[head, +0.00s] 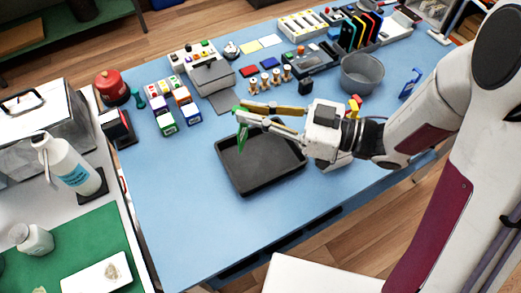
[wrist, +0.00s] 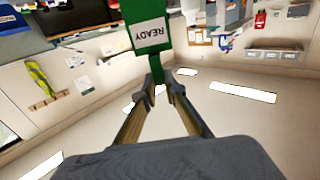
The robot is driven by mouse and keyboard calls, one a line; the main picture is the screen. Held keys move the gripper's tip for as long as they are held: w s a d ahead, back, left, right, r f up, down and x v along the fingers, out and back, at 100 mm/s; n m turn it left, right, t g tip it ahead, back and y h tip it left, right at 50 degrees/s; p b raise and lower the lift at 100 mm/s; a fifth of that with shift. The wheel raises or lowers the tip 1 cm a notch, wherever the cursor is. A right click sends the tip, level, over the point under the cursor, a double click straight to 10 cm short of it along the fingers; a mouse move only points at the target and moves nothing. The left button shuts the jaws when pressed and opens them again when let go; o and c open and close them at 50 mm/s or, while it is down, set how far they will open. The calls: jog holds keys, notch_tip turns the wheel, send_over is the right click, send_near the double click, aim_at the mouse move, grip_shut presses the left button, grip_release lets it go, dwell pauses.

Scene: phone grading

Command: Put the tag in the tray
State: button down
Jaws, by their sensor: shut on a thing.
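A green tag (head: 242,128) is held at the fingertips of my gripper (head: 242,112), above the far-left part of the tray. In the wrist view the tag (wrist: 150,29) has a white label reading READY, and my gripper (wrist: 162,82) is shut on its end. The tray (head: 268,183) is black, shallow and empty where it shows, flat on the blue table. The gripper and tag hang over its far edge, apart from its floor. Part of the tray's far rim is hidden behind the gripper.
A grey bin (head: 362,74) stands behind my gripper to the right. The blue table (head: 185,215) is clear left of and before the tray.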

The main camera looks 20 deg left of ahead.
aim_at(243, 130)
jog(key=shift+f, duration=3.05)
jog(key=shift+f, duration=3.1)
jog(key=shift+f, duration=2.05)
jog(key=c, duration=2.1)
grip_release()
jog(key=shift+d, duration=0.1)
